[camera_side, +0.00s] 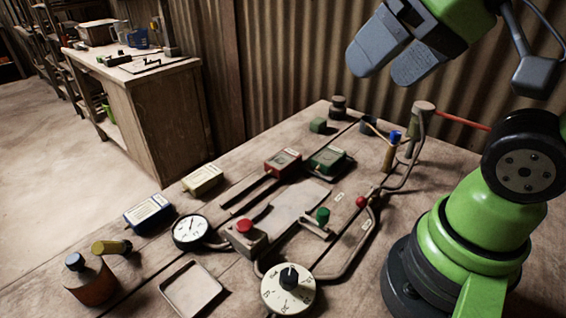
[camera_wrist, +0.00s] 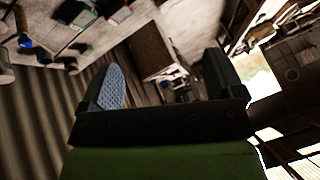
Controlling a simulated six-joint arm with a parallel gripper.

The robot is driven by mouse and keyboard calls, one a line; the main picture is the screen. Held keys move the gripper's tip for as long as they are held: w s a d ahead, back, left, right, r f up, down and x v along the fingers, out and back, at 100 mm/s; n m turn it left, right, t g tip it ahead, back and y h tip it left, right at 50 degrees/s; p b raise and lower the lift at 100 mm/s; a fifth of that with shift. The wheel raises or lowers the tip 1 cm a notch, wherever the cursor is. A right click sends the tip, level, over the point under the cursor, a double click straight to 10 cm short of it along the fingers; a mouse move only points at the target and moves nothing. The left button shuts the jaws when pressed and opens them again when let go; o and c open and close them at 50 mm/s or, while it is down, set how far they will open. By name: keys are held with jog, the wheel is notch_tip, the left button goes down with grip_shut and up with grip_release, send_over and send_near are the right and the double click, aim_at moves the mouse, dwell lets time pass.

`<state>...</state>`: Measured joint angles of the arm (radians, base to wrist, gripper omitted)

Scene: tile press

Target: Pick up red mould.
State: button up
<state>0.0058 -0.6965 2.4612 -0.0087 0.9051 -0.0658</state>
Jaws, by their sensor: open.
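The red mould (camera_side: 283,162) is a small red block with a pale label on top, lying on the workbench at the far ends of dark rails in the side view. The green mould (camera_side: 327,160) sits close to its right. My gripper (camera_side: 384,66) is high above the back right of the bench, well apart from the red mould, with its jaws open and empty. In the wrist view my gripper (camera_wrist: 163,78) has its two fingers spread.
A cream block (camera_side: 202,180) and a blue block (camera_side: 148,212) lie along the left edge. A gauge (camera_side: 190,230), red button box (camera_side: 245,236), white dial (camera_side: 288,290) and empty tray (camera_side: 191,290) stand nearer. Pipes and a post (camera_side: 416,125) stand at right.

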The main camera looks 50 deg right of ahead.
jog(key=w+d+n+g, duration=0.2)
jog(key=w+d+n, duration=0.1)
jog(key=w+n, duration=0.55)
jog(key=n+g+h, duration=0.2)
jog(key=n+g, duration=0.3)
jog(key=n, duration=0.8)
send_over(283, 158)
jog(key=f, duration=2.4)
jog(key=shift+s+a+f, duration=0.15)
jog(key=shift+a+f, duration=0.1)
jog(key=shift+f, duration=0.05)
jog(key=f, duration=0.5)
jog(key=shift+d+f, duration=0.2)
jog(key=shift+f, duration=0.2)
